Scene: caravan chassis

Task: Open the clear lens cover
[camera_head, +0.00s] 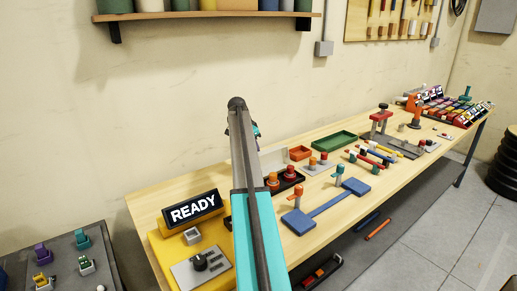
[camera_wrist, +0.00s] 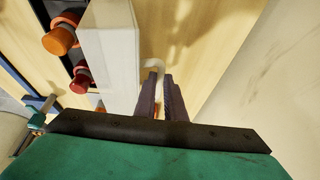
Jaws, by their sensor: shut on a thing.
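In the wrist view my gripper (camera_wrist: 160,92) has its two dark fingers close together. They are at a pale curved piece (camera_wrist: 154,64), like a small hooked handle, and are shut on it. This piece stands beside a whitish block or panel (camera_wrist: 110,50). I cannot tell whether the pale piece belongs to the clear lens cover, and no clear cover can be made out. In the head view my arm hides most of my gripper and what it holds. The pale panel (camera_head: 273,160) shows just right of my arm, near the back of the bench.
Orange and red knobs on a black base (camera_head: 285,180) stand close to the panel; an orange knob (camera_wrist: 60,40) shows in the wrist view. A READY sign (camera_head: 193,209) is left of my arm. A blue bar fixture (camera_head: 325,204) lies in front. The wall is close behind the bench.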

